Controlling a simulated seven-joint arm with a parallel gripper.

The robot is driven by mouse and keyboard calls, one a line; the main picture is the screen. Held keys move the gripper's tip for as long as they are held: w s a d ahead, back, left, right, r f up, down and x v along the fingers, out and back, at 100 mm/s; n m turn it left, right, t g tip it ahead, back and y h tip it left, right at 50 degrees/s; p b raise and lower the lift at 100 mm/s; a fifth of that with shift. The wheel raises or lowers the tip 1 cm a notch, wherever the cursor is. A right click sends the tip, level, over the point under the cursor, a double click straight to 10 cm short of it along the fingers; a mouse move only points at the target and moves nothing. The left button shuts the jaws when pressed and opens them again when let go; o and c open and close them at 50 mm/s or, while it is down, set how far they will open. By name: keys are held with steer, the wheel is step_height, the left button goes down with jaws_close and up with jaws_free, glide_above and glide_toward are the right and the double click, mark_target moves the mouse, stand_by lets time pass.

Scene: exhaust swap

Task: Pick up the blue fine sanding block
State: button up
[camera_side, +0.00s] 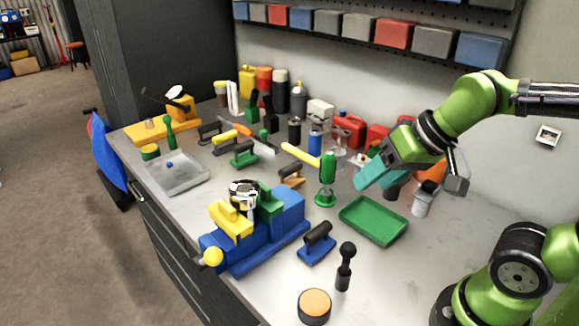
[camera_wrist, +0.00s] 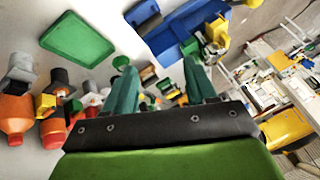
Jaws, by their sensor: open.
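The blue sanding block (camera_side: 316,247), a blue base with a dark handle on top, rests on the bench between the blue vise and the green tray. My gripper (camera_side: 370,177) is open, with teal fingers, and is above the bench behind the green tray, well apart from the block. Its parted fingers also show in the wrist view (camera_wrist: 158,72), with nothing held between them.
The green tray (camera_side: 374,220) lies right of the block. The blue vise (camera_side: 262,230) stands to its left. A black-handled tool (camera_side: 345,267) stands upright nearby, with an orange-topped round tin (camera_side: 314,306) in front. A green stand (camera_side: 326,180) and several bottles and tools fill the back.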

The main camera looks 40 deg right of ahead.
mark_target(319, 229)
steer(key=w+a+f+m+g+h, duration=0.2)
steer(key=w+f+m+g, duration=0.2)
steer(key=w+m, duration=0.7)
steer(key=f+m, duration=0.1)
steer(key=f, duration=0.2)
steer(key=f+m, duration=0.1)
steer(key=f, duration=0.3)
steer(key=f+m, duration=0.1)
steer(key=f, duration=0.3)
steer(key=shift+s+a, duration=0.15)
steer(key=shift+s, duration=0.1)
step_height(319, 229, down, 5)
steer(key=shift+w+f, duration=0.1)
steer(key=shift+w, duration=0.05)
jaws_close()
